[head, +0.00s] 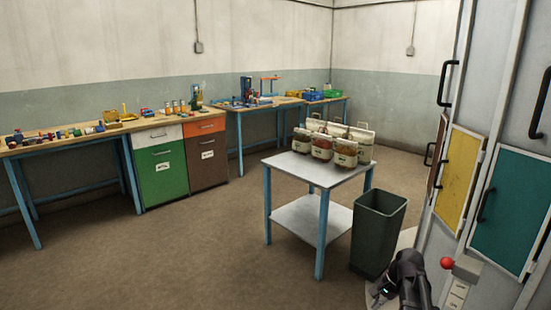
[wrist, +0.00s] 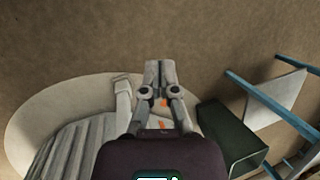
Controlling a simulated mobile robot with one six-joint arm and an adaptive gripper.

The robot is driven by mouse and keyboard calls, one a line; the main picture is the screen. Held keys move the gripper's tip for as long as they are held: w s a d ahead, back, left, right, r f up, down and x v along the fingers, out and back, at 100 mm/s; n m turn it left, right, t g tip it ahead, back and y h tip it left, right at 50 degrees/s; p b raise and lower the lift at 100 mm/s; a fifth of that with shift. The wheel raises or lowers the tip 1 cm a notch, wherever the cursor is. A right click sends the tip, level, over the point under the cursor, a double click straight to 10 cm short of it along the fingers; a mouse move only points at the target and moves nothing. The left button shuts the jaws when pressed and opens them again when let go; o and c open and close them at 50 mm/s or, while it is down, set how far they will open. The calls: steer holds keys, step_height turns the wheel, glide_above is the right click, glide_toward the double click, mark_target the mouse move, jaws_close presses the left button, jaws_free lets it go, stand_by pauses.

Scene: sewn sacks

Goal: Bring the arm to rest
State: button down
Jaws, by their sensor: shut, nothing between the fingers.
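My gripper (wrist: 160,68) points down over the floor in the wrist view, its two fingers together with nothing between them. In the head view my dark arm (head: 410,280) shows at the bottom right, close to the dark bin; the fingertips are hard to make out there. Several sewn sacks (head: 346,152) with handles stand together on a small white-topped table (head: 300,172), well away from my gripper.
A dark grey bin (head: 378,230) stands beside the small table; it also shows in the wrist view (wrist: 228,140). Cabinets with yellow and teal doors (head: 505,215) rise at the right. Workbenches with tools (head: 75,142) line the back wall. The floor at front left (head: 150,265) is clear.

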steer(key=s+a+f+n+h, duration=0.1)
steer(key=s+a+n+h, duration=0.1)
steer(key=s+a+n, duration=0.4)
steer(key=s+a+n+h, duration=0.25)
steer(key=a+n, duration=0.25)
steer(key=a, duration=0.3)
step_height(320, 180, up, 17)
steer(key=p, duration=1.7)
steer(key=shift+s+d+f+g, duration=0.15)
steer(key=shift+s+d+g, duration=0.1)
steer(key=shift+g, duration=0.15)
steer(key=shift+y, duration=0.25)
